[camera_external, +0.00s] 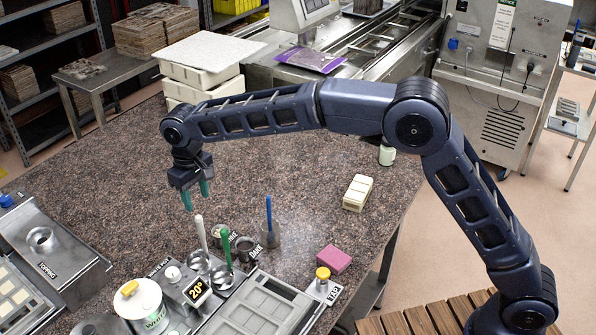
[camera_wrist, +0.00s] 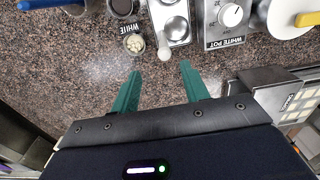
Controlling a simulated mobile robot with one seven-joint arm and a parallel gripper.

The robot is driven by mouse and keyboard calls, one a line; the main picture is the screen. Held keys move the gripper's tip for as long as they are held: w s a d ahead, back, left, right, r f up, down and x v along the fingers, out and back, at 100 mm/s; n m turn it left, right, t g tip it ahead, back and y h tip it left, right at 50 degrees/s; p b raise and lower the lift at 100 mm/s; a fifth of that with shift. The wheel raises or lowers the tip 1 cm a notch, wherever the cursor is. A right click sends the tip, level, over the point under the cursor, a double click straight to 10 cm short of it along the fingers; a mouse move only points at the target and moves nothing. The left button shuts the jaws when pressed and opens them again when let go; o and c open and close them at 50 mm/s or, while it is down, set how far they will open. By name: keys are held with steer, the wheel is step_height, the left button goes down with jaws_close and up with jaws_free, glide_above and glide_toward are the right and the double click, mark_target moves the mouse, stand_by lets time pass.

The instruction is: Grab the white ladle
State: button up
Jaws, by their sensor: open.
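The white ladle (camera_external: 200,232) stands handle up in a round metal well on the counter, its bowl end hidden down in the well. Its pale handle also shows in the wrist view (camera_wrist: 163,46), just ahead of the fingertips and roughly between their lines. My gripper (camera_external: 196,200) has green fingers and is open and empty. It hangs above the counter, a little behind the handle's top, apart from it. Both fingers show spread in the wrist view (camera_wrist: 160,70).
A green-handled ladle (camera_external: 226,243) stands close right of the white one. A blue-handled tool (camera_external: 269,215) stands in a metal holder farther right. A white pot with a yellow knob (camera_external: 137,300) is at the front. The counter (camera_external: 120,200) behind and left is clear.

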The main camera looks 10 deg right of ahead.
steer(key=shift+s+a+f, duration=0.1)
steer(key=shift+a+f, duration=0.05)
steer(key=shift+f, duration=0.1)
glide_above(202, 234)
steer(key=w, duration=0.1)
step_height(202, 234, down, 5)
steer(key=shift+w+f, duration=0.1)
steer(key=shift+f, duration=0.1)
steer(key=shift+s+f, duration=0.2)
steer(key=shift+f, duration=2.35)
jaws_close()
